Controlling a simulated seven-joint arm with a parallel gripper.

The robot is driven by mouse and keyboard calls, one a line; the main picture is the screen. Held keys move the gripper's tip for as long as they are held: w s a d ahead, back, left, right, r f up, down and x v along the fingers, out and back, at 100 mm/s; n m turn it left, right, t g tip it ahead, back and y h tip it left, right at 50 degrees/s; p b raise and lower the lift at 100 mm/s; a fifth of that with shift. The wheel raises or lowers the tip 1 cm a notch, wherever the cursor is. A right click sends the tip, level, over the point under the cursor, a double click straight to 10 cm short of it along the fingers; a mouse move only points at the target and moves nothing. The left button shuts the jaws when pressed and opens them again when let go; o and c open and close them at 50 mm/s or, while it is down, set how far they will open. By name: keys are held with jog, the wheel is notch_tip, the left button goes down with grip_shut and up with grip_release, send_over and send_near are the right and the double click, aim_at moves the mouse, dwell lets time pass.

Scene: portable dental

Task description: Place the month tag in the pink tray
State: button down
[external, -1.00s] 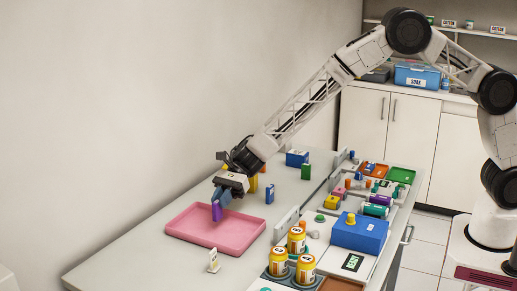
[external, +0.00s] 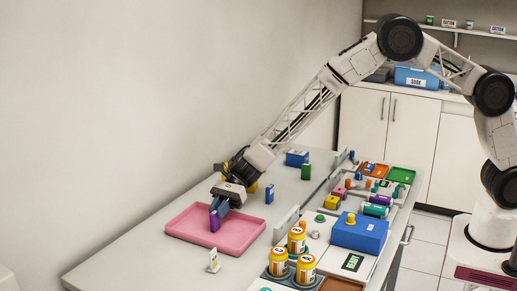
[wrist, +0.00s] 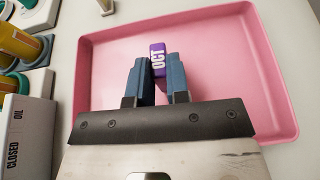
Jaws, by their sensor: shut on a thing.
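The month tag (wrist: 157,60) is a small purple block with "OCT" in white letters. It is held between the blue fingers of my gripper (wrist: 153,75) in the wrist view. In the external view the purple tag (external: 214,221) hangs below my gripper (external: 219,205), upright, over the pink tray (external: 250,243). In the wrist view the pink tray (wrist: 105,65) spreads under and around the tag. I cannot tell whether the tag's lower end touches the tray floor. No other thing shows in the tray.
A small white tag holder (external: 214,262) stands in front of the tray. Orange-yellow bottles (external: 306,268) and a blue box (external: 360,234) stand to the right. Blue and green blocks (external: 306,172) stand behind. Bare table lies left of the tray.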

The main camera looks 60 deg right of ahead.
jog(key=shift+f, duration=0.2)
jog(key=c, duration=1.1)
grip_release()
jog(key=shift+r, duration=0.1)
jog(key=shift+r, duration=0.1)
jog(key=v, duration=1.2)
jog(key=shift+d, duration=0.1)
